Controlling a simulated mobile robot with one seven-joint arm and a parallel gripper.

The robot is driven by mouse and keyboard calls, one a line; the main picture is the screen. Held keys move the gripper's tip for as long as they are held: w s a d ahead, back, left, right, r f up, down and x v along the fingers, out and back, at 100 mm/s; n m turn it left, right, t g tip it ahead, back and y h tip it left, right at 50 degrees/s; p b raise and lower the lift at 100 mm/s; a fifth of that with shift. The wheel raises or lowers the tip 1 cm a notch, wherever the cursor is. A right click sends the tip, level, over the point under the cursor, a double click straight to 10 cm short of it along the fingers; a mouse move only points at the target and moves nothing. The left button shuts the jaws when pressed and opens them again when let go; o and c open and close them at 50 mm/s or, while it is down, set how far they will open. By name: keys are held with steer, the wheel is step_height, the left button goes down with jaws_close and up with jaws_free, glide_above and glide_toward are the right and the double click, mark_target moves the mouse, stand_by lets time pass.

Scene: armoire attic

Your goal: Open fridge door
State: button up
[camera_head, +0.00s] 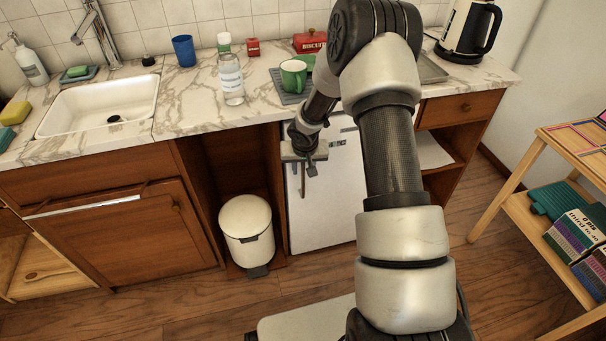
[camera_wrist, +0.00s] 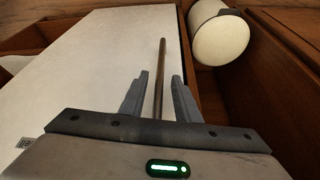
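The white fridge door (camera_head: 330,200) is shut under the counter, between the trash bin and an open shelf. It also fills much of the left side of the wrist view (camera_wrist: 90,70). A thin dark vertical handle (camera_wrist: 160,75) stands on the door. My gripper (camera_head: 309,172) is at the upper left part of the door. In the wrist view my gripper (camera_wrist: 156,92) is open, with one finger on each side of the handle's lower end in the picture. A gap shows between the handle and each finger. My arm hides part of the fridge's right side in the head view.
A white trash bin (camera_head: 246,230) stands on the floor left of the fridge. The marble counter (camera_head: 190,105) above holds a bottle (camera_head: 231,80), a green mug (camera_head: 293,76) and a kettle (camera_head: 467,30). A wooden shelf (camera_head: 530,205) stands at the right.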

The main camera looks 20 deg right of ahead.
steer(key=shift+x, duration=1.35)
jaws_close()
